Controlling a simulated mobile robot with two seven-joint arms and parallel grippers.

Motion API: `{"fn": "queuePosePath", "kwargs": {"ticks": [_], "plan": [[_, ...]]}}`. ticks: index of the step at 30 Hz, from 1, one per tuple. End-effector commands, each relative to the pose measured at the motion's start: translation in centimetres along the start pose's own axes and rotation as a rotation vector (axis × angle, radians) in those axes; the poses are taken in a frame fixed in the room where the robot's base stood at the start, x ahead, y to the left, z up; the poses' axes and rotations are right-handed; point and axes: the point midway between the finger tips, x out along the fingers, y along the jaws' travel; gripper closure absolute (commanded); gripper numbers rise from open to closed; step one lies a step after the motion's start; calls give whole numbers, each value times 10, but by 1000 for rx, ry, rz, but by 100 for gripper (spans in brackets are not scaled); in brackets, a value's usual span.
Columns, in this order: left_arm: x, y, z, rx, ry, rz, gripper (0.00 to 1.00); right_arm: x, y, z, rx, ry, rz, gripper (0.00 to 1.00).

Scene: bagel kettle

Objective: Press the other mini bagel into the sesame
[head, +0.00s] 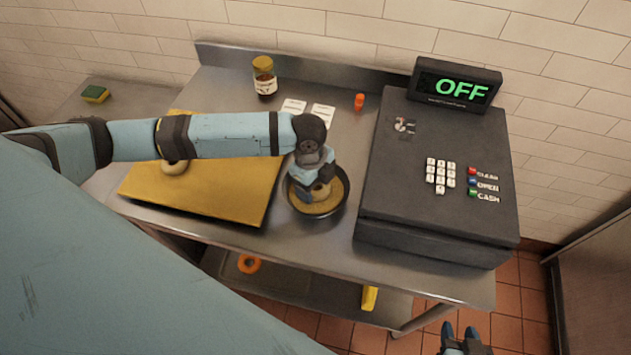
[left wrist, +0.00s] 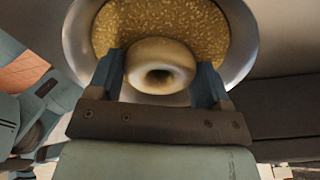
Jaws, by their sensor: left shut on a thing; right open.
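My left gripper (head: 310,186) is shut on a mini bagel (head: 320,190), over the bowl of sesame (head: 345,192). In the left wrist view the bagel (left wrist: 160,66) sits between the two fingers of the gripper (left wrist: 160,85), with the sesame (left wrist: 160,22) behind it inside the metal bowl (left wrist: 243,40). I cannot tell whether the bagel touches the sesame. Another bagel (head: 174,167) lies on the yellow board (head: 215,198), partly under my left arm. My right gripper (head: 464,335) is open and empty at the bottom right, away from the table.
A dark cash register (head: 400,220) reading OFF stands right of the bowl. A jar (head: 264,76), white cards (head: 322,115) and a small orange item (head: 359,102) are behind. A sponge (head: 95,94) lies far left. An orange ring (head: 249,263) and yellow item (head: 369,297) are on the lower shelf.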

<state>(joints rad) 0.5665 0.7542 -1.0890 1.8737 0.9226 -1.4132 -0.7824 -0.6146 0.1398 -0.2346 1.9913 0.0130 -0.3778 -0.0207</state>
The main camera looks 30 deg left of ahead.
Motion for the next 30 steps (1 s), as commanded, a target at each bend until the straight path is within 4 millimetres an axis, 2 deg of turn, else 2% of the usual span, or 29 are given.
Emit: {"fn": "queuePosePath", "kwargs": {"ticks": [11, 21, 30], "plan": [[-4, 0, 0, 0, 0, 0, 51, -3, 0, -4, 0, 1, 1, 57], [-31, 0, -4, 0, 0, 0, 51, -19, 5, -30, -2, 11, 13, 57], [-55, 0, -7, 0, 0, 0, 51, -34, 6, -46, -2, 4, 22, 57]]}}
